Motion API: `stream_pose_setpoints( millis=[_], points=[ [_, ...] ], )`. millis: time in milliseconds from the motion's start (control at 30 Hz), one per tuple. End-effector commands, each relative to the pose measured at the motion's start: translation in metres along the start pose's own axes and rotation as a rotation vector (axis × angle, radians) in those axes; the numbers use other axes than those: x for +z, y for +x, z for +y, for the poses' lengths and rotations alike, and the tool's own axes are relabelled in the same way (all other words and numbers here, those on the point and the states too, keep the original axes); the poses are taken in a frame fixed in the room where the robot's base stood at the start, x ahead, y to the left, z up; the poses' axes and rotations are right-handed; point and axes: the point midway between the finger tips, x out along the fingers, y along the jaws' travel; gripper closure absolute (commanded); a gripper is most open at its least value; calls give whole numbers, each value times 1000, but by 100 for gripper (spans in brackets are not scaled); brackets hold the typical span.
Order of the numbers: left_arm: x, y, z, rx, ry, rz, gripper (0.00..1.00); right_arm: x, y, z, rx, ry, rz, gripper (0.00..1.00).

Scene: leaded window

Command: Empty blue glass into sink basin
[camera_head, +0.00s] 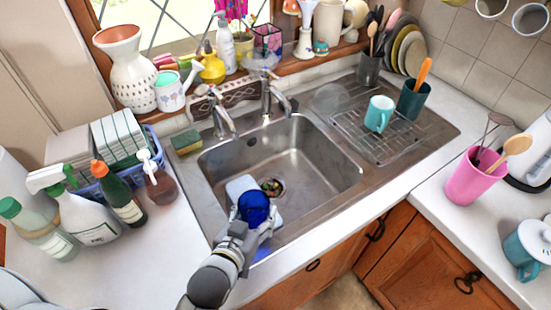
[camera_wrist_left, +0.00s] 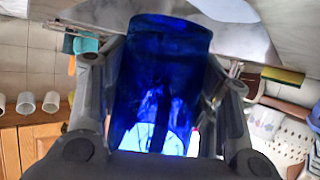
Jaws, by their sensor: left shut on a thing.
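My left gripper (camera_head: 252,214) is shut on the blue glass (camera_head: 254,204), above the near left part of the sink basin (camera_head: 315,165). In the left wrist view the dark blue, see-through glass (camera_wrist_left: 160,75) sits between the two fingers of the gripper (camera_wrist_left: 160,100). The glass's exact tilt and what is in it cannot be told. Small coloured bits lie at the drain (camera_head: 272,187) on the basin floor. My right gripper is not in view.
A faucet (camera_head: 268,95) stands behind the basin. A green and yellow sponge (camera_head: 186,142) lies at its back left. Bottles (camera_head: 85,215) crowd the left counter. A teal mug (camera_head: 379,113) stands on the drying rack (camera_head: 350,130) at right. The basin's right half is clear.

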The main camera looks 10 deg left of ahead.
Motion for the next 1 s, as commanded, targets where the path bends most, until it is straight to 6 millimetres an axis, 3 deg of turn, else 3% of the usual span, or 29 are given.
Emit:
stream_pose_setpoints(
  millis=[33, 600, 800, 1000],
  points=[
    [-9, 8, 7, 13, 4, 5, 76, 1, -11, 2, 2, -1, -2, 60],
    [-44, 93, 71, 140, 68, 2, 76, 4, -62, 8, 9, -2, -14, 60],
    [-56, 114, 86, 169, 93, 3, 76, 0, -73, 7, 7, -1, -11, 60],
    [-59, 122, 92, 181, 104, 0, 76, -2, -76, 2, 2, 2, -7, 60]
  ],
)
